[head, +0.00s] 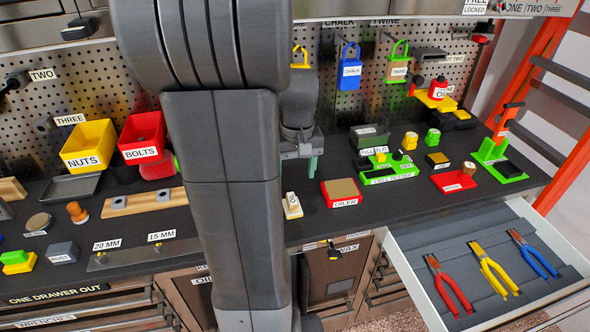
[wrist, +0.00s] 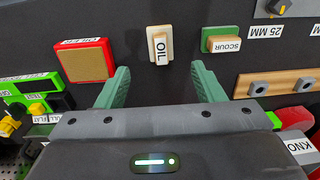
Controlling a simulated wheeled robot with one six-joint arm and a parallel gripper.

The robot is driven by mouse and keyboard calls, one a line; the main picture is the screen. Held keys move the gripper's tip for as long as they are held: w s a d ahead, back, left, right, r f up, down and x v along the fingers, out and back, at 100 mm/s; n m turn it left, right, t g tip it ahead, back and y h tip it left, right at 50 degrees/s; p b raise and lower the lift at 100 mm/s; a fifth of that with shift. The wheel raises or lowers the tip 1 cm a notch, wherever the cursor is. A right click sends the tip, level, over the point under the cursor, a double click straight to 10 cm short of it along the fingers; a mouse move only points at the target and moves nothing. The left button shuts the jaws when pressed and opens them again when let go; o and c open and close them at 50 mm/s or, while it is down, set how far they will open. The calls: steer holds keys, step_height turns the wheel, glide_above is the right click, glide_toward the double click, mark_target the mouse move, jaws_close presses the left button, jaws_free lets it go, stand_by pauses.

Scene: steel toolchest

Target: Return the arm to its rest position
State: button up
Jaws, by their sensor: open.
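My gripper (wrist: 161,82) is open, with its two green fingers spread and nothing between them. In the head view my gripper (head: 313,165) hangs over the dark worktop, partly hidden behind my own grey arm. The arm fills the middle of the head view from top to bottom. A small pale block labelled OIL (wrist: 159,46) lies on the worktop beyond the fingertips, apart from them. The OIL block also shows in the head view (head: 292,206) just right of the arm.
A red OILER box (head: 341,193) and green cell tester (head: 385,172) stand right of the gripper. Red BOLTS bin (head: 142,136) and yellow NUTS bin (head: 90,146) are left. An open drawer (head: 416,291) with red, yellow and blue pliers juts out at right.

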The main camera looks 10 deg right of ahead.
mark_target(293, 201)
stand_by(0.3)
steer(key=f, duration=1.3)
steer(key=shift+w+a, duration=0.2)
steer(key=shift+w+r, duration=0.15)
steer(key=shift+r, duration=1.3)
